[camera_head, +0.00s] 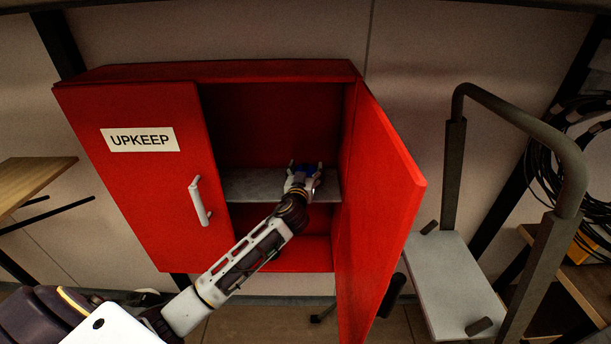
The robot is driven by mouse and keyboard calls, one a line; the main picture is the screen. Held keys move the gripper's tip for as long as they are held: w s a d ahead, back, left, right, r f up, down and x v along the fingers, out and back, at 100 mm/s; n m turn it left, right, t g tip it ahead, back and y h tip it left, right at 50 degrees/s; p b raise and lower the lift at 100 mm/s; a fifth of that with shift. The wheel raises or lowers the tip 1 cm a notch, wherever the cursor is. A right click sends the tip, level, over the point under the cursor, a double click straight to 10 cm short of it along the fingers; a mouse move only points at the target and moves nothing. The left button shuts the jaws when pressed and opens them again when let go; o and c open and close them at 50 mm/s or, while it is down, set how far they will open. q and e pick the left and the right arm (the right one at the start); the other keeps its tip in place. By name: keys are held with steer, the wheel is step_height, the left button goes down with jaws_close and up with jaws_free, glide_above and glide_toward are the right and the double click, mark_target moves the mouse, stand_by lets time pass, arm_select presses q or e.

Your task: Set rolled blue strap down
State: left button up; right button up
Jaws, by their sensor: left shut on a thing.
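The rolled blue strap (305,173) is small in the camera_head view and partly hidden by my gripper. My left gripper (304,176) is shut on it, inside the red cabinet at the right end of the grey shelf (254,186). I cannot tell whether the strap touches the shelf. The red cabinet (230,69) has its right door (382,190) swung open and its left door, labelled UPKEEP (140,139), closed. My right gripper is not in view.
The open door stands close to the right of my left gripper. A grey cart (455,283) with a tall handle stands right of the cabinet. A wooden shelf (32,180) is at far left and coiled black cables (550,165) hang at far right. The shelf's left part looks clear.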

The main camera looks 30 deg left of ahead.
arm_select(q)
step_height(320, 180, down, 2)
steer(key=shift+f, duration=0.15)
stand_by(0.4)
steer(key=o, duration=1.1)
steer(key=shift+c, duration=0.2)
steer(key=shift+s+r, duration=0.1)
steer(key=shift+r, duration=0.1)
steer(key=shift+s+d+f, duration=0.1)
steer(key=shift+s+d, duration=0.1)
steer(key=shift+s, duration=0.35)
steer(key=b+v, duration=0.2)
steer(key=v, duration=0.8)
steer(key=shift+s, duration=0.3)
